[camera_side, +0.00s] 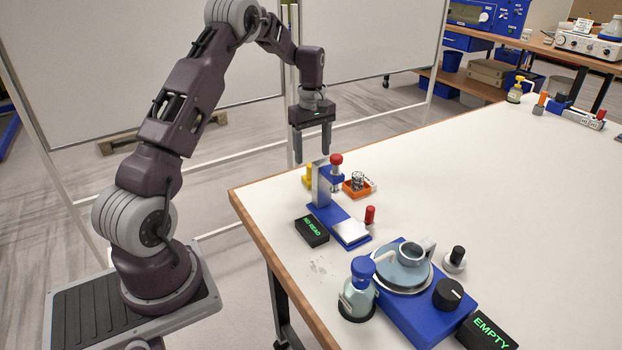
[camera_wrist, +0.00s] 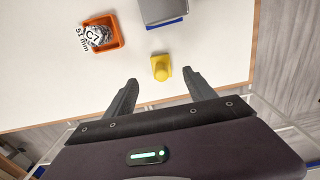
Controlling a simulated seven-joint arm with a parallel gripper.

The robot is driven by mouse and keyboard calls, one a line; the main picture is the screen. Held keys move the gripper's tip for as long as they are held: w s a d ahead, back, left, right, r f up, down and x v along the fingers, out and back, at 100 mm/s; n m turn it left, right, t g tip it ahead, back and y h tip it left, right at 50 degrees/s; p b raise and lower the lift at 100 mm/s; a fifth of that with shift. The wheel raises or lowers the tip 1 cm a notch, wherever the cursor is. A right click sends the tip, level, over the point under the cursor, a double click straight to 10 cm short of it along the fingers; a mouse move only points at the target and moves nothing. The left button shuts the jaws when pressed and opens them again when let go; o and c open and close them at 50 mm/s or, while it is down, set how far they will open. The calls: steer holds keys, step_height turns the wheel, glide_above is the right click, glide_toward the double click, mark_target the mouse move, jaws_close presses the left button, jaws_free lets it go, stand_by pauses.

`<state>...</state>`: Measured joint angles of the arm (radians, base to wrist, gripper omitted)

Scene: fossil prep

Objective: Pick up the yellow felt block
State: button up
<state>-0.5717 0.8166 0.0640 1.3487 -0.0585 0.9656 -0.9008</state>
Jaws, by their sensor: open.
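The yellow felt block (camera_wrist: 160,68) stands on the white table near its edge in the wrist view, ahead of and between my two fingers. In the side view the yellow block (camera_side: 308,172) is partly hidden behind the upright of a blue and grey press-like device. My gripper (camera_side: 311,160) is above the table's far left corner in the side view, pointing down, higher than the block and not touching it. In the wrist view my gripper (camera_wrist: 160,90) has its fingers spread wide with nothing between them.
The blue and grey device (camera_side: 325,190) with a red knob stands close to the block. An orange tray (camera_wrist: 116,35) holds a grey lump and a label marked C7. A black NO READ display (camera_side: 312,231) and a blue machine (camera_side: 410,290) are nearer the camera.

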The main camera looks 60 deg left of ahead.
mark_target(306, 179)
steer(key=f, duration=0.8)
steer(key=shift+a+f, duration=0.2)
steer(key=shift+a, duration=0.2)
jaws_close()
